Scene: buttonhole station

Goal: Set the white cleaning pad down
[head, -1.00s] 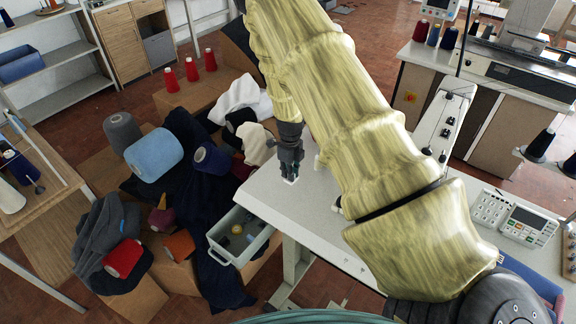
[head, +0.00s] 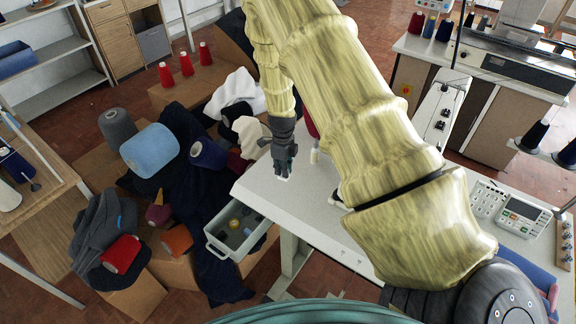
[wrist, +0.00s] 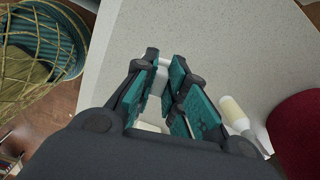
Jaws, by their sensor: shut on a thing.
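My gripper (head: 284,172) is over the left part of the pale work table (head: 300,210), near its left edge, tilted with its fingers pointing down. It is shut on the white cleaning pad (head: 284,178), a small white piece at the fingertips, mostly hidden by them. In the wrist view the teal-padded fingers of my gripper (wrist: 165,75) have white of the pad (wrist: 161,64) between them. The pad is at or just above the table top; I cannot tell whether it touches.
A small cream-topped bottle (wrist: 234,113) and a dark red cone (wrist: 297,135) stand right of my gripper. A grey bin (head: 216,248) hangs beside the table's left edge. A control panel (head: 520,210) sits at the right.

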